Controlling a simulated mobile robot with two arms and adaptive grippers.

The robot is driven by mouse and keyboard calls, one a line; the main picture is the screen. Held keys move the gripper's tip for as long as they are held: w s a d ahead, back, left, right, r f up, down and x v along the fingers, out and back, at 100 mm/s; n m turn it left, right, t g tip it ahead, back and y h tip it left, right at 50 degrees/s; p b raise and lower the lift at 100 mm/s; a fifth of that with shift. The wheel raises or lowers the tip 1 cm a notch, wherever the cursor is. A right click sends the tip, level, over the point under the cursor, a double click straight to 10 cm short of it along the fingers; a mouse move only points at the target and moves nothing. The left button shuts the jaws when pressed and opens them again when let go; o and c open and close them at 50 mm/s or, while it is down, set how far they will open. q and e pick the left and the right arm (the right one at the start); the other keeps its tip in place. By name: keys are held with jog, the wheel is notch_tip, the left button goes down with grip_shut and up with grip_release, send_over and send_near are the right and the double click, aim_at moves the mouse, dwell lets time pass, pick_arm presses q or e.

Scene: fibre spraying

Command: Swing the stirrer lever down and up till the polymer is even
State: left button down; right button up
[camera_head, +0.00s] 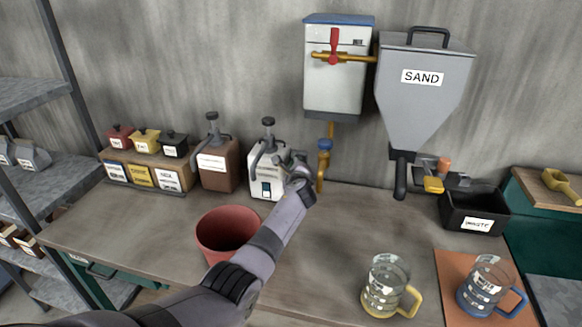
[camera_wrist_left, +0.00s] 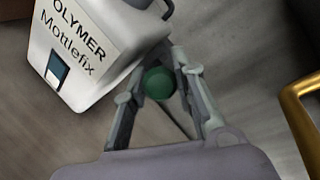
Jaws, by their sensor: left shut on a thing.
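The white polymer container (camera_head: 266,178) stands at the back of the bench, with a dark pump top and a small dark blue window in its front. My left gripper (camera_head: 291,163) is at the container's right side. Its fingers (camera_wrist_left: 158,78) are closed around a green ball knob (camera_wrist_left: 158,84), which appears to be the stirrer lever's end. The lever's arm is mostly hidden. My right gripper is not in view.
A brass pipe with a blue tap (camera_head: 325,146) hangs close right of my left gripper. A brown container (camera_head: 216,165) stands left. A red bucket (camera_head: 226,235) is in front, beside my forearm. The sand hopper (camera_head: 425,85) and waste bin (camera_head: 474,211) are right; two mugs stand at front right.

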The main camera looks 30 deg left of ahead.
pick_arm(q)
jog(key=shift+w+r, duration=0.2)
jog(key=shift+r, duration=0.4)
jog(key=c, duration=1.5)
grip_release()
jog(key=shift+o, duration=0.7)
jog(key=shift+f, duration=0.2)
